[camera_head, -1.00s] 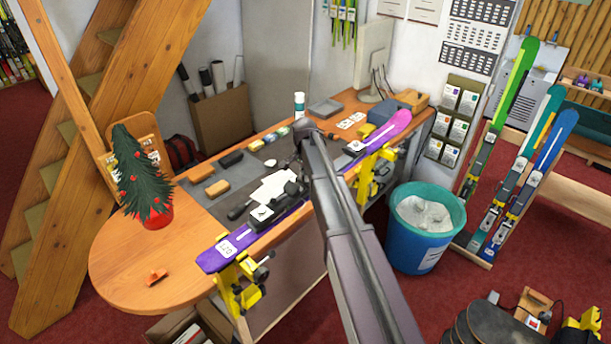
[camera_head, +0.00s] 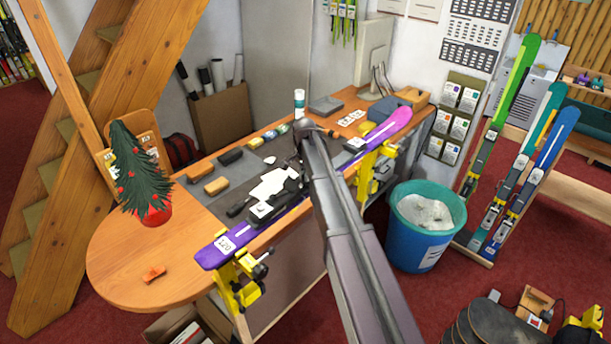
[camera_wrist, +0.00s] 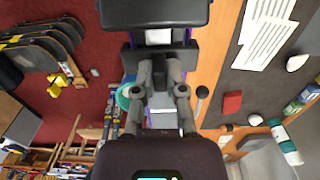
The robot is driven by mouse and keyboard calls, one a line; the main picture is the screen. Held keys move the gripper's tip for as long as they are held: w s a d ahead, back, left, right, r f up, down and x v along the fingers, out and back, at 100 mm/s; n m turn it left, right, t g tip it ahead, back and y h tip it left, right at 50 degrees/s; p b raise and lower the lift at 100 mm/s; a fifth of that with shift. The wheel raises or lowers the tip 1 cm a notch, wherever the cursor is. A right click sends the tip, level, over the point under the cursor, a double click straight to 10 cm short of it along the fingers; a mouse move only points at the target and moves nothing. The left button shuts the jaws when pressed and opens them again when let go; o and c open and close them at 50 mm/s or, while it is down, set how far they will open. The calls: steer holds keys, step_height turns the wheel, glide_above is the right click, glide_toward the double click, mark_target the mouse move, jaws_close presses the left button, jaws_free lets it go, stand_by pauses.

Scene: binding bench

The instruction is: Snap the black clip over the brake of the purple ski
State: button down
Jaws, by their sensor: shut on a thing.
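The purple ski (camera_head: 252,237) lies along the bench's front edge in yellow vises, with a pink right end (camera_head: 392,122). A dark binding part (camera_head: 262,210) with a white label sits on it left of my arm, and another (camera_head: 353,146) sits to the right. In the wrist view my gripper (camera_wrist: 160,72) is shut on a dark piece that looks like the black clip (camera_wrist: 133,60), close over the ski, whose purple edges show beside it. In the head view my arm hides most of the gripper. The brake cannot be made out clearly.
A small decorated tree (camera_head: 140,175) stands on the bench's rounded left end. Yellow vises (camera_head: 240,285) stick out in front. A teal bin (camera_head: 425,230) stands at right, near a rack of skis (camera_head: 520,170). Brushes, blocks and papers cover the dark mat (camera_head: 225,205).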

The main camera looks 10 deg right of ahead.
steer(key=shift+f+b, duration=0.5)
steer(key=shift+f, duration=0.05)
steer(key=c, duration=0.6)
jaws_free()
steer(key=o, duration=0.5)
steer(key=shift+c, duration=0.2)
steer(key=shift+r, duration=0.15)
steer(key=shift+r+p, duration=4.95)
steer(key=shift+p, duration=0.15)
